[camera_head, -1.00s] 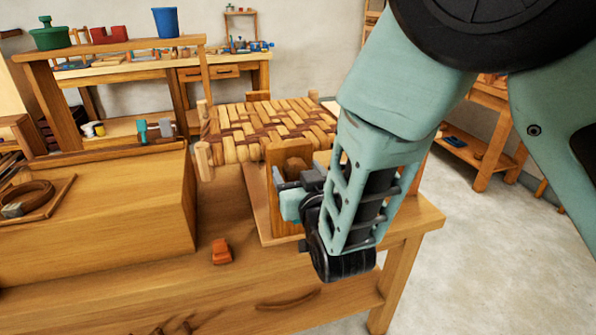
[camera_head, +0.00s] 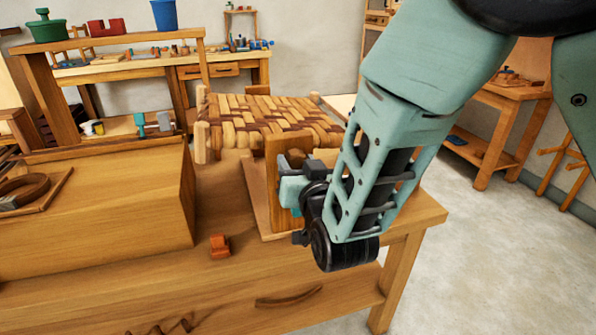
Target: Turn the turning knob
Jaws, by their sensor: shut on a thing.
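The woven bark seat (camera_head: 262,120) stands on the workbench in the head view, with a wooden upright block (camera_head: 275,170) at its near side. The turning knob (camera_head: 294,157) is on the near face of this block, and only a small brownish part of it shows. My gripper (camera_head: 289,171) is at the block's face, shut on the knob. Its jaws and the wrist hide most of the knob, so its exact angle cannot be told.
A small orange-brown block (camera_head: 219,246) lies on the bench left of my gripper. A large wooden box (camera_head: 95,215) fills the bench's left side. A shelf with a green pot (camera_head: 48,29) and blue bucket (camera_head: 165,15) stands behind. Open floor lies right.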

